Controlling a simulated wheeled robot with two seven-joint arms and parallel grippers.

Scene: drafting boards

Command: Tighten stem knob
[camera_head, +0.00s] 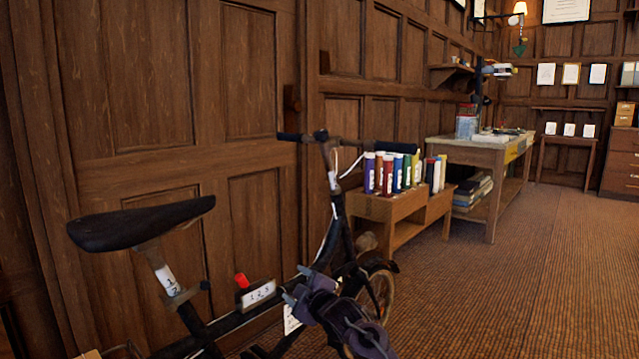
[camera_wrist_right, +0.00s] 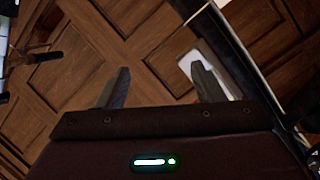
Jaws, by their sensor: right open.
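A dark folding bicycle (camera_head: 348,225) stands in front of the panelled wall, its saddle at the left and its handlebar stem in the middle of the head view. A red knob (camera_head: 241,280) stands up beside a white numbered label on the frame. I cannot clearly make out a separate knob on the stem. My right gripper (camera_head: 293,284) is over the frame, right of the red knob and below the stem, apart from the knob. In the right wrist view its fingers (camera_wrist_right: 162,70) are spread, with nothing held between them. My left gripper is out of view.
A low wooden bench (camera_head: 385,207) with several coloured tubes stands behind the bicycle. A worktable (camera_head: 480,152) is further back. The wood-panelled wall (camera_head: 245,75) is close behind the bicycle. Carpet (camera_head: 480,290) is clear at the right. A dark bar crosses the right wrist view.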

